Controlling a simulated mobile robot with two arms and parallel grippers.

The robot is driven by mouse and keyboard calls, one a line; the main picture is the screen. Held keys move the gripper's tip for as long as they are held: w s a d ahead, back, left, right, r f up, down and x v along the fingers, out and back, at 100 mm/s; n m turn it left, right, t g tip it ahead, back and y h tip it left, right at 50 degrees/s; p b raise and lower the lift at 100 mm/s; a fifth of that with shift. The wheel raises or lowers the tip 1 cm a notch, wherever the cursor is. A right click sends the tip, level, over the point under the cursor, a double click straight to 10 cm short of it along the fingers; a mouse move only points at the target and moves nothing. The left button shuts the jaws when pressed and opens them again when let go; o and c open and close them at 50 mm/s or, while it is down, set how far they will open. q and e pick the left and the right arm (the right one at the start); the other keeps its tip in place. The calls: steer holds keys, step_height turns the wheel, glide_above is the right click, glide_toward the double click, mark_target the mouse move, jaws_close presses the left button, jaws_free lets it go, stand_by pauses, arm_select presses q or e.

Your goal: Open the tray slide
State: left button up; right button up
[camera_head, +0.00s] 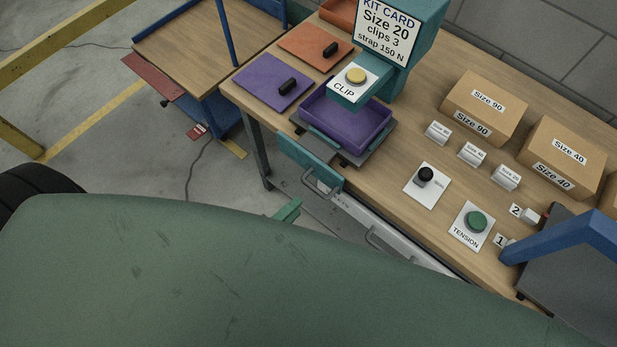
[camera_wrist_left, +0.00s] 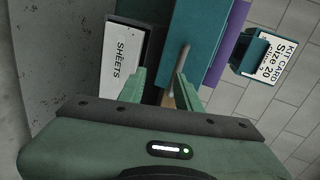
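The purple tray (camera_head: 345,122) sits on a grey slide plate (camera_head: 374,152) on the bench, below the teal CLIP dispenser (camera_head: 372,84). A teal front panel (camera_head: 305,160) with a grey bar handle (camera_head: 318,186) is at the bench's front edge below it. My left gripper (camera_head: 287,211) is just in front of this panel, mostly hidden behind my green arm. In the left wrist view my left gripper (camera_wrist_left: 159,80) is open, its fingers apart. The bar handle (camera_wrist_left: 181,62) shows close to the right finger; contact cannot be told. My right gripper is not seen.
A grey drawer front labelled SHEETS (camera_wrist_left: 121,58) is beside the teal panel. Another drawer handle (camera_head: 375,240) is along the bench front. Purple (camera_head: 270,82) and orange (camera_head: 315,48) sheets, a black knob (camera_head: 425,175) and a green TENSION button (camera_head: 476,221) are on the bench.

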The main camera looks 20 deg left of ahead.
mark_target(313, 187)
arm_select(q)
steer(key=shift+m+t, duration=0.3)
steer(key=shift+m, duration=0.2)
steer(key=w+d, duration=0.1)
steer(key=w, duration=0.1)
steer(key=w+d, duration=0.1)
steer(key=w, duration=0.2)
steer(key=w+d, duration=0.1)
steer(key=w, duration=0.1)
steer(key=shift+w+r+p, duration=0.35)
steer(key=shift+r+p, duration=0.05)
jaws_close()
stand_by(0.7)
